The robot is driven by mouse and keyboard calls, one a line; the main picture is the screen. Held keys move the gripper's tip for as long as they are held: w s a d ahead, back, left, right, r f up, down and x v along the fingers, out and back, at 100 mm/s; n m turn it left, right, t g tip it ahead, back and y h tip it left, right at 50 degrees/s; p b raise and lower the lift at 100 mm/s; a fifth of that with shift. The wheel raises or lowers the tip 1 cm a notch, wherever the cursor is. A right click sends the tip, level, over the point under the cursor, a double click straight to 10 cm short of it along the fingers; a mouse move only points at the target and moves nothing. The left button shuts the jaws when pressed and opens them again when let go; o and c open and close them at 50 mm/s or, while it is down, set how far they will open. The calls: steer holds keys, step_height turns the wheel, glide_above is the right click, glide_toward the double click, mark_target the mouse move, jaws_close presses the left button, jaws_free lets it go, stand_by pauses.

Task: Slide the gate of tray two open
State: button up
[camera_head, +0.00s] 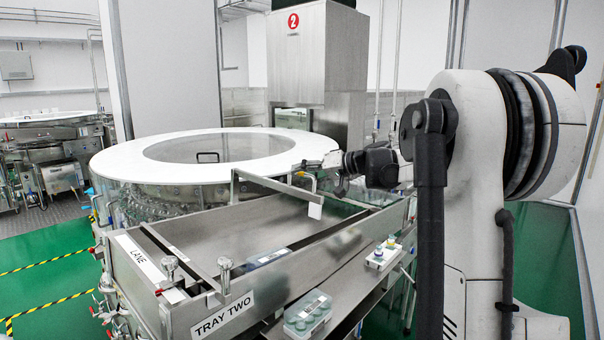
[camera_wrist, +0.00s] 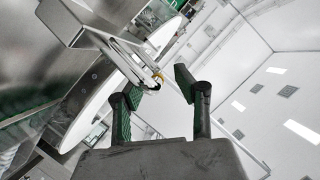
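Tray two (camera_head: 258,228) is a wide steel tray with a "TRAY TWO" label on its front wall. A thin angled metal bar (camera_head: 272,184), apparently the gate, stands across its far end beside the round washer, with a small white tag hanging at its right end. My gripper (camera_head: 326,170) is at the bar's right end, partly hidden by its own wrist. In the wrist view, my gripper (camera_wrist: 167,84) has its two green-padded fingers apart with nothing clearly between them. A bent metal piece with a thin loop (camera_wrist: 128,56) reaches close to the left finger; I cannot tell whether they touch.
The round washer (camera_head: 120,165) with a white rim lies behind the tray. A lower steel shelf holds a box of vials (camera_head: 308,314) and a small white rack (camera_head: 382,256). Knobbed posts (camera_head: 224,275) rise at the tray's front edge. A cabinet (camera_head: 310,55) marked 2 stands behind.

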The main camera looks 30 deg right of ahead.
steer(key=v, duration=1.1)
steer(key=shift+s+d+r, duration=0.15)
steer(key=shift+s+d, duration=0.1)
steer(key=s+a+f+g+h+b, duration=0.15)
steer(key=s+a+f, duration=0.3)
steer(key=a, duration=0.75)
steer(key=s+a+f+g+h, duration=0.1)
steer(key=s+a+f+g, duration=0.3)
steer(key=a, duration=0.7)
steer(key=s+a+f+h+b, duration=0.1)
steer(key=s+a+f, duration=0.2)
steer(key=s+f, duration=0.2)
steer(key=s+a+f+n+h, duration=0.1)
steer(key=s+a+f+h, duration=0.1)
steer(key=s+f, duration=0.3)
steer(key=s+a+f+n+h+b, duration=0.1)
steer(key=s+a+f, duration=0.4)
steer(key=s, duration=0.6)
steer(key=shift+s+f+h+b, duration=0.25)
steer(key=shift+s+h+b, duration=0.15)
steer(key=shift+h, duration=0.25)
steer(key=shift+a, duration=0.1)
